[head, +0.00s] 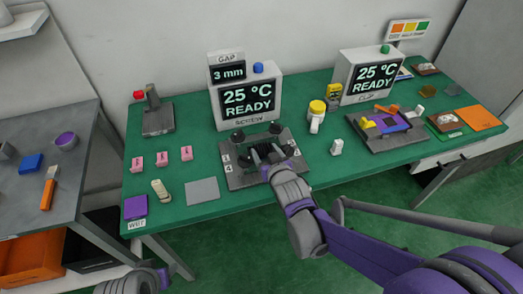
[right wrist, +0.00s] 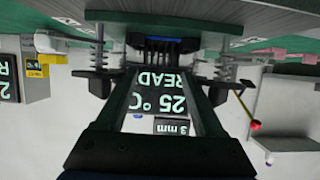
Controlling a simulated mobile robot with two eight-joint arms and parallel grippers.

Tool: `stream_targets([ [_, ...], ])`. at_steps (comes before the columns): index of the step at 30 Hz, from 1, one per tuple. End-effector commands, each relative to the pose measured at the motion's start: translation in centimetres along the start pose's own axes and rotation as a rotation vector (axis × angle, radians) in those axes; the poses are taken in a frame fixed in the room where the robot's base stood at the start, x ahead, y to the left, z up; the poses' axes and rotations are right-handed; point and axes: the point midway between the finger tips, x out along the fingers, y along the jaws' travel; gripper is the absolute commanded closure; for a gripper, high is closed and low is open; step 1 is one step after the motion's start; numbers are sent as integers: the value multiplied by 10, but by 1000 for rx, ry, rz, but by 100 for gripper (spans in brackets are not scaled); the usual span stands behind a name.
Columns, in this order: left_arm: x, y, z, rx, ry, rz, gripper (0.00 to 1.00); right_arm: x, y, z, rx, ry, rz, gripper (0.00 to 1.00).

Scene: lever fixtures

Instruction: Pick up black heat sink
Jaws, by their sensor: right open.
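The black heat sink (right wrist: 162,48) shows in the right wrist view as a dark finned block on the grey fixture plate (head: 240,179), between spring posts with black knobs. This view is upside down. My right gripper (head: 266,154) is open over the plate in the head view, its fingers reaching toward the heat sink. In the right wrist view, its fingertips (right wrist: 163,76) lie to either side of the heat sink, with gaps visible. In the head view the gripper largely hides the heat sink. Part of my left gripper (head: 138,282) shows at the bottom left edge; its fingers are unclear.
A display reading 25 °C READY (head: 248,101) stands behind the plate. A lever fixture (head: 157,118) is left, a yellow-capped bottle (head: 316,115) right. Pink blocks (head: 162,159) and a grey pad (head: 202,191) lie left of the plate. A second fixture (head: 385,130) stands right.

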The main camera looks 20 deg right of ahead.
Motion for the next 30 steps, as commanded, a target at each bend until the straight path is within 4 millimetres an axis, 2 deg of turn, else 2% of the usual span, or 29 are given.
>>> stream_targets([
  [6,4,0,2,0,-1,0,50,32,0,5,-1,0,1,30],
  [9,4,0,2,0,-2,0,50,42,0,4,-1,0,0,30],
  [18,4,0,2,0,-2,0,50,45,0,4,-1,0,0,32],
  [27,4,0,2,0,-2,0,50,45,0,4,-1,0,0,86],
  [30,4,0,2,0,-1,0,50,45,0,4,-1,0,0,100],
])
